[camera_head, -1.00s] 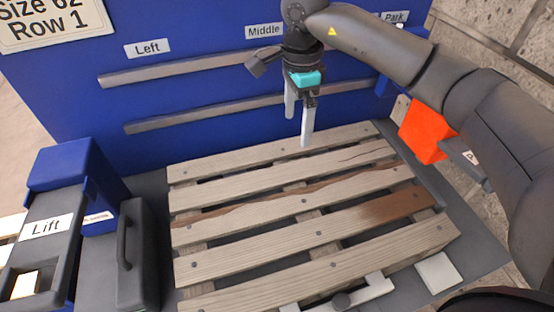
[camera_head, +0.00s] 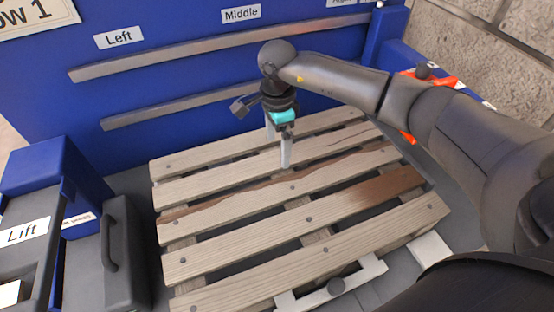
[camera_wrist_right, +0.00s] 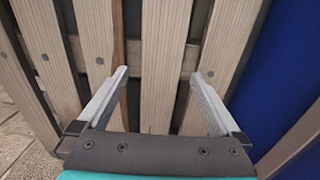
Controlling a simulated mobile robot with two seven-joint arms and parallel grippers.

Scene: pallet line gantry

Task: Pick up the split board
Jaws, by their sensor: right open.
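The split board (camera_head: 230,207) is the third slat from the back of the wooden pallet. A long, jagged brown split runs along its back side. In the right wrist view it seems to be the slat with the brown edge (camera_wrist_right: 98,35), by the left finger. My right gripper (camera_head: 278,152) points down over the back half of the pallet, open and empty. In the wrist view its fingers (camera_wrist_right: 160,75) stand either side of the neighbouring slat; I cannot tell whether they touch wood. My left gripper is not in view.
A blue panel (camera_head: 190,50) with two grey rails stands behind the pallet. A dark case (camera_head: 122,250) and the Lift box (camera_head: 30,215) flank it at left. An orange object (camera_head: 408,137) is partly hidden behind my right arm. Another slat bears a brown stain (camera_head: 380,190).

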